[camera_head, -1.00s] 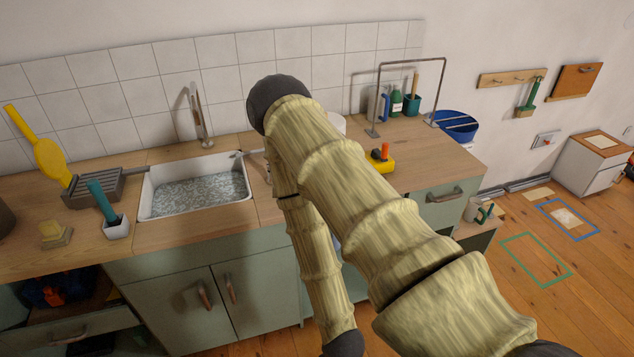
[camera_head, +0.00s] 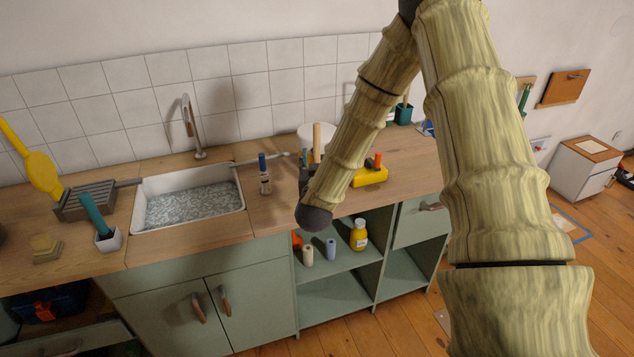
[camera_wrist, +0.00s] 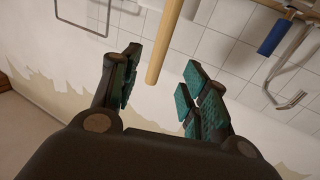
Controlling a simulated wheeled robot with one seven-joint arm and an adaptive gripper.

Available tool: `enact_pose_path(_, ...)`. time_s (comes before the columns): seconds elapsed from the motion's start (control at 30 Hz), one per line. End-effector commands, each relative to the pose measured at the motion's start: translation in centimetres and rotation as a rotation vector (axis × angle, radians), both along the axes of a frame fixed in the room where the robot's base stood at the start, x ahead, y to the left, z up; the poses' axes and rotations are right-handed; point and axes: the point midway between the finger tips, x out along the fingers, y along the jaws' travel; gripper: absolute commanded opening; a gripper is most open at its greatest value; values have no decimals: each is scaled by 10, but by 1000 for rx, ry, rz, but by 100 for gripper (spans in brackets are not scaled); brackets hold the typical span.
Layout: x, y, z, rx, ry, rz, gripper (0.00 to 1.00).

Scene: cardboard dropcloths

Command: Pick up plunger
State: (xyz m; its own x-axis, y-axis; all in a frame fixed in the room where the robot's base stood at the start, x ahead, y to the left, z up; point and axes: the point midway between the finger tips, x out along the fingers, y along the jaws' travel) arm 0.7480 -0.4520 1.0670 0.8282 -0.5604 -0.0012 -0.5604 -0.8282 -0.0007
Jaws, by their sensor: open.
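A pale wooden handle (camera_wrist: 165,45), which seems to be the plunger's, reaches between the fingers in the wrist view. Its rounded free end is toward the palm. An upright wooden handle (camera_head: 317,140) in the head view, behind my arm on the counter, appears to be the same one. Its lower part is hidden, so I cannot see the plunger's cup. My gripper (camera_wrist: 160,62) is open, with teal-padded fingers on either side of the handle and gaps visible. In the head view my gripper is mostly hidden behind my arm.
A blue-handled brush (camera_head: 265,178) stands left of the handle, near the sink (camera_head: 190,205). A yellow object (camera_head: 370,176) with an orange top lies to the right. A white round container (camera_head: 308,130) is behind. Several small items stand on the open shelf (camera_head: 345,257) below.

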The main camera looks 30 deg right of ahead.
Motion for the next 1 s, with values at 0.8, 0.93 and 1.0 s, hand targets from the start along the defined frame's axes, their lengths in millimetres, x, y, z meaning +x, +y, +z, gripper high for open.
enact_pose_path(0.8, 65, -47, 0, -2, -1, -2, 45)
enact_pose_path(0.93, 78, -55, -1, -1, -2, -1, 45)
enact_pose_path(1.0, 82, -58, -2, -1, -2, -1, 45)
